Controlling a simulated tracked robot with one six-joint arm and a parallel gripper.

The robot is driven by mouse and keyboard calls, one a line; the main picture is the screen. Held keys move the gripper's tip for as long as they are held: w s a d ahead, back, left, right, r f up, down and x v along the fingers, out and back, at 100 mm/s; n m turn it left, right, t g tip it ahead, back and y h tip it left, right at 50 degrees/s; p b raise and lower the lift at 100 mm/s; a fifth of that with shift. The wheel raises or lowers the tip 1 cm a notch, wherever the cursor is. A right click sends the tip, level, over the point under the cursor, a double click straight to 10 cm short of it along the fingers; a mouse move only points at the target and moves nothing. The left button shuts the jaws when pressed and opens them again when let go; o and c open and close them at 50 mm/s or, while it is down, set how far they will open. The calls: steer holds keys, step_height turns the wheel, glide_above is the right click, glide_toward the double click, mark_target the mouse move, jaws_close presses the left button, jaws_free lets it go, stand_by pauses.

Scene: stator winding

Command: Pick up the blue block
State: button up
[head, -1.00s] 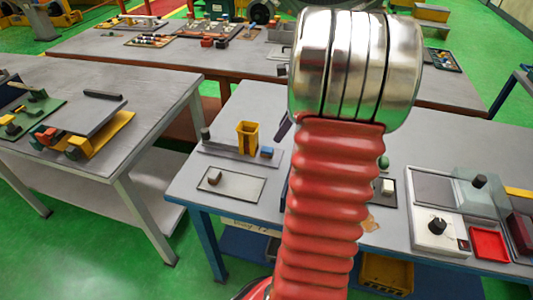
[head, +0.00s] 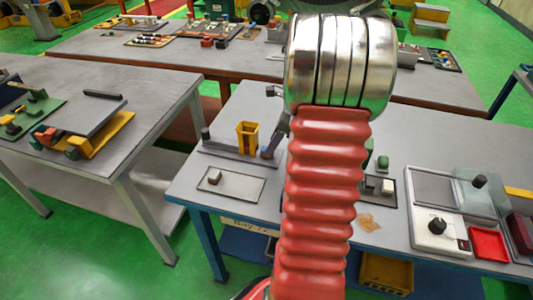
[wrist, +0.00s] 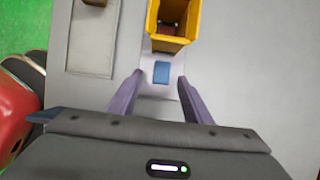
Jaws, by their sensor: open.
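The blue block (wrist: 161,72) lies on a grey strip, just in front of the yellow open-topped bin (wrist: 173,22), in the wrist view. My gripper (wrist: 160,80) is open, its two purple fingers on either side of the block in the picture, with gaps to both. I cannot tell how high the fingertips are above it. In the head view my gripper (head: 272,142) shows only in part beside the red arm sleeve, next to the yellow bin (head: 247,137). The blue block (head: 266,154) is mostly covered by a finger there.
My arm hides the table's middle; a console (head: 437,225) sits at right.

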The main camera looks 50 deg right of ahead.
steer(key=shift+x, duration=1.75)
steer(key=shift+c, duration=0.7)
jaws_close()
steer(key=shift+d, duration=0.1)
step_height(320, 180, up, 18)
